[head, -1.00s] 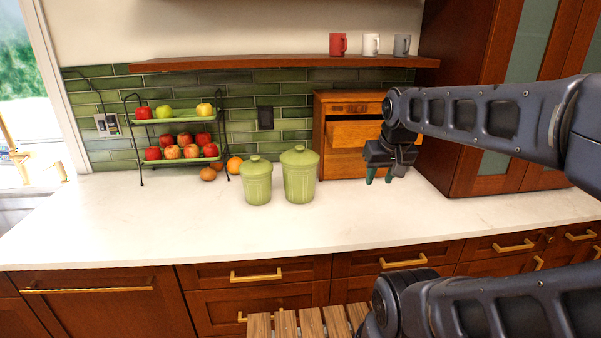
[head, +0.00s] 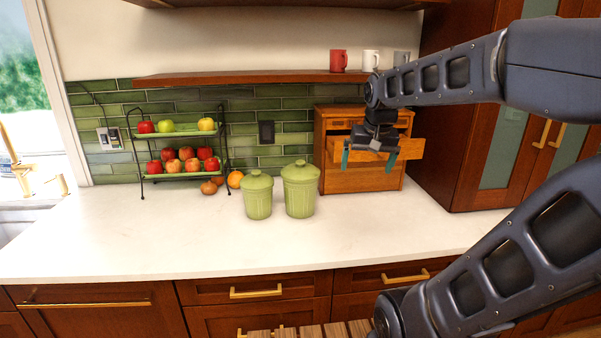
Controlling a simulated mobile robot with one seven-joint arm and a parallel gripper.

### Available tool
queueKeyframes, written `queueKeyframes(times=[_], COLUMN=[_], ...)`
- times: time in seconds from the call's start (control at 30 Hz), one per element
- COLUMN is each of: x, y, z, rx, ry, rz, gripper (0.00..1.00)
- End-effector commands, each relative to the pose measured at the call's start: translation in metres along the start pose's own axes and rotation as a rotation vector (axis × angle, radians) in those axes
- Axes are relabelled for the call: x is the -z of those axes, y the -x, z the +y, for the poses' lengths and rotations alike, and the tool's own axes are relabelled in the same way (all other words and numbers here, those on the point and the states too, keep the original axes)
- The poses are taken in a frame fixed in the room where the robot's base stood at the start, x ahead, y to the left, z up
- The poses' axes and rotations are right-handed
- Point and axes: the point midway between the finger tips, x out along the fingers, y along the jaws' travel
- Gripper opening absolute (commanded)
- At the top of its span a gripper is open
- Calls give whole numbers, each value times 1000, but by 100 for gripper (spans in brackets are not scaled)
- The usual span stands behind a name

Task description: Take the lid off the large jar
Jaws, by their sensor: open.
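The large jar (head: 300,197) is green and ribbed and stands upright on the counter. Its lid (head: 300,171), with a small knob on top, sits on it. A smaller green jar (head: 257,203) with its own lid (head: 257,180) stands close to its left. My gripper (head: 369,163) is open and empty, its teal fingers spread wide and pointing down. It is to the right of the large jar, about level with its lid in the picture, in front of the wooden drawer box.
A wooden box (head: 360,182) with a drawer (head: 408,149) pulled out stands right of the jars. A two-tier fruit rack (head: 180,174) is at the left. An orange (head: 235,179) lies behind the jars. The counter (head: 200,245) in front is clear. A shelf (head: 250,78) with mugs hangs above.

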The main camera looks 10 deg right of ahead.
Motion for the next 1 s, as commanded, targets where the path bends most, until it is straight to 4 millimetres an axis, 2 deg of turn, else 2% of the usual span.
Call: queueKeyframes(times=[0.1,0.47,0.77,1.0], x=[33,124,195,244], y=[1,-13,-44,-80], z=[-13,-58,-103,-142], rx=[-2,-25,-62,-104], ry=[-55,-234,-382,-497], rz=[-31,-120,-187,-237], gripper=[100,100,100,100])
